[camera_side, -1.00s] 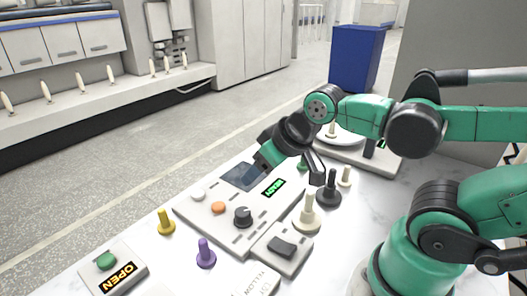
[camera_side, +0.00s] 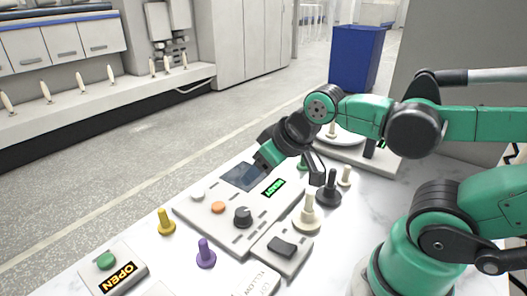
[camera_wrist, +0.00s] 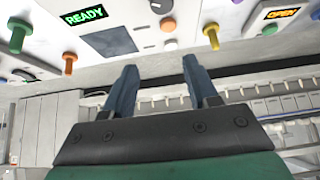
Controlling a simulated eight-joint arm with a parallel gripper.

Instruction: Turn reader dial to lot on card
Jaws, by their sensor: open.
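The reader is a pale panel with a dark screen (camera_side: 243,176) and a green READY display (camera_side: 273,188). Its black dial (camera_side: 243,216) sits on the panel's near part, with an orange button (camera_side: 218,207) and a white button (camera_side: 198,195) beside it. A white card (camera_side: 254,282) with partly legible print, including YELLOW, lies at the bottom edge. My gripper (camera_side: 290,165) is open and empty, above the far end of the reader and apart from the dial. In the wrist view, its two fingers (camera_wrist: 158,78) stand apart below the dark screen (camera_wrist: 112,42). The dial's pointer setting is too small to read.
Bobbins stand around the reader: yellow (camera_side: 166,222), purple (camera_side: 205,254), cream (camera_side: 307,214) and dark grey (camera_side: 328,190). A box with a black switch (camera_side: 282,246) adjoins it. An OPEN sign box (camera_side: 113,272) with a green button is at lower left. A scale-like plate (camera_side: 341,138) stands behind.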

